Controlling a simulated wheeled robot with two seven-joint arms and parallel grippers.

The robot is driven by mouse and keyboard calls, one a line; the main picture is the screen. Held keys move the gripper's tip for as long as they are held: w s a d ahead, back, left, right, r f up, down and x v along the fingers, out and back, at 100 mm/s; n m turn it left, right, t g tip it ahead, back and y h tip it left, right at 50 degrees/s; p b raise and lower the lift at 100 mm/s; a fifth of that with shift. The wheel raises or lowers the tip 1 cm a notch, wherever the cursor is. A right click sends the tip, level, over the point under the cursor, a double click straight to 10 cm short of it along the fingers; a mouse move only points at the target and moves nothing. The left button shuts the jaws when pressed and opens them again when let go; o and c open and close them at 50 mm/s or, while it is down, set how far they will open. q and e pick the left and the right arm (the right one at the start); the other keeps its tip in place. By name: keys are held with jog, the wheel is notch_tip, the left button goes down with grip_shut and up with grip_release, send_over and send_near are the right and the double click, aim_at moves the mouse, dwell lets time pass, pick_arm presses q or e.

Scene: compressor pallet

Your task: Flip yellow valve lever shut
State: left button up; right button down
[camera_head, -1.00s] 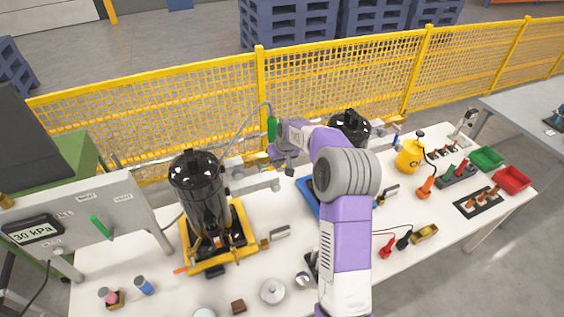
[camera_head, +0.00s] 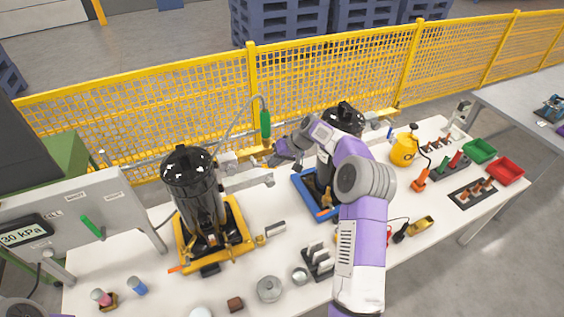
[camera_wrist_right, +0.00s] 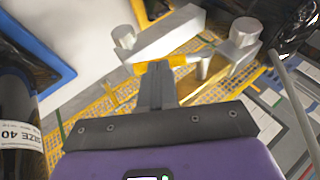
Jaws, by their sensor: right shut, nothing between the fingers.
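The yellow valve lever (camera_wrist_right: 170,62) shows in the right wrist view as a short yellow strip beside a brass valve body (camera_wrist_right: 215,68), among grey metal fittings. In the head view, a small yellow and brass part (camera_head: 257,150) sits on the pipe at the table's back edge, left of my right gripper (camera_head: 277,157). In the right wrist view, my right gripper's fingers (camera_wrist_right: 157,72) are together and empty. Their tips overlap the lever's edge; I cannot tell whether they touch it. My left gripper is not in view.
A black compressor in a yellow tray (camera_head: 240,217) stands left of the valve. Another, in a blue tray (camera_head: 299,187), stands behind my right arm. A hose with a green handle (camera_head: 265,123) hangs above the valve. A yellow mesh fence (camera_head: 150,110) runs behind the table.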

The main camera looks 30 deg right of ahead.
jog(key=shift+w+a+f+m+t+y+b, duration=0.1)
jog(key=shift+a+f+m+t+y+b, duration=0.3)
jog(key=shift+f+y+b, duration=0.85)
jog(key=shift+w+a+f+m+t+y+b, duration=0.1)
jog(key=shift+a+f+m+t+y+b, duration=0.3)
jog(key=shift+y+b, duration=1.45)
jog(key=shift+a+f+m+t+y+b, duration=0.2)
jog(key=shift+a+f+t+y+b, duration=0.3)
jog(key=shift+f+y+b, duration=1.15)
jog(key=shift+a+r+h+b, duration=0.1)
jog(key=shift+r+h+b, duration=0.45)
jog(key=shift+h, duration=0.2)
jog(key=d+f+v, duration=0.1)
jog(key=f+v, duration=0.2)
jog(key=v, duration=1)
jog(key=shift+d+r, duration=0.15)
jog(key=shift+d, duration=0.2)
jog(key=shift+r, duration=0.1)
